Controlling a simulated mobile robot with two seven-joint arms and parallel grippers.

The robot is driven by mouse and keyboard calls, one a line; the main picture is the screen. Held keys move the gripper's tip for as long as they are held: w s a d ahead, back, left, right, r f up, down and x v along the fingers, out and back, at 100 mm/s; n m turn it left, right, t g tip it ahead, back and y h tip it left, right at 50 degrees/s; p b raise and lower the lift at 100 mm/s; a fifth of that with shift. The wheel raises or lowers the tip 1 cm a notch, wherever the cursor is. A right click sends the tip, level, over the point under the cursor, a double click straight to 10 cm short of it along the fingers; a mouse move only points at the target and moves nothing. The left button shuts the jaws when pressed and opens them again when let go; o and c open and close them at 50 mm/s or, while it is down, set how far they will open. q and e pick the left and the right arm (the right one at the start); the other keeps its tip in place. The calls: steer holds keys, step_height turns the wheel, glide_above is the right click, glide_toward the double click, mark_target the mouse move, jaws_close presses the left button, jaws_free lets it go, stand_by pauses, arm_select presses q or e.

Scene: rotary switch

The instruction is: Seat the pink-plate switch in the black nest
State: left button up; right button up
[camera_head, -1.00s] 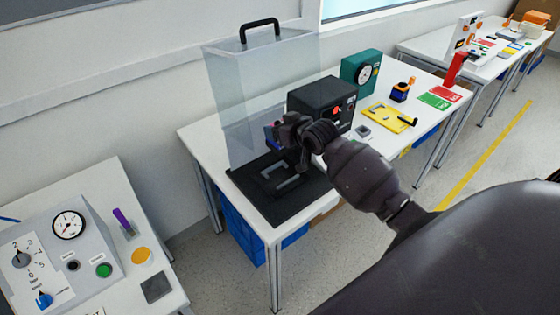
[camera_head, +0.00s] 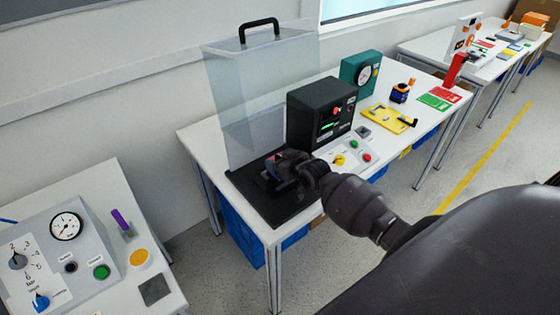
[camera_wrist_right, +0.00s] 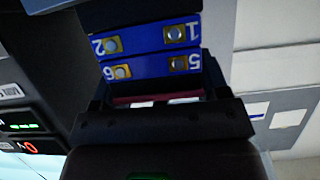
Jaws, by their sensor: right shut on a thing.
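My right gripper (camera_head: 283,168) is shut on the switch, low over the black nest (camera_head: 268,208) on the middle table. In the right wrist view the switch shows a blue body (camera_wrist_right: 150,50) with terminals numbered 1, 2, 5 and 6. A dark pink strip (camera_wrist_right: 128,99) of its plate shows by the dark jaws. In the head view only a small blue and pink patch of the switch (camera_head: 271,165) shows. The gripper hides the nest's recess, so I cannot tell whether the switch touches or sits in it. My left gripper is not in view.
A clear guard (camera_head: 245,100) with a black handle stands behind the nest. A black box (camera_head: 309,115) with a green-lit display stands beside it, with a button panel (camera_head: 345,152) in front. A grey control panel (camera_head: 45,262) is on the near left table.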

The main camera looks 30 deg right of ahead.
steer(key=o, duration=1)
steer(key=a+v, duration=0.1)
steer(key=v, duration=1.1)
steer(key=shift+g+h, duration=0.6)
steer(key=shift+g, duration=0.3)
steer(key=s+a+f, duration=0.3)
steer(key=s, duration=0.3)
steer(key=s+a+f, duration=0.3)
steer(key=s, duration=0.3)
steer(key=s+a+f, duration=0.4)
steer(key=s, duration=0.2)
steer(key=shift+s+a+f+p, duration=0.1)
steer(key=shift+s+f+p, duration=0.05)
steer(key=shift+s+p, duration=0.2)
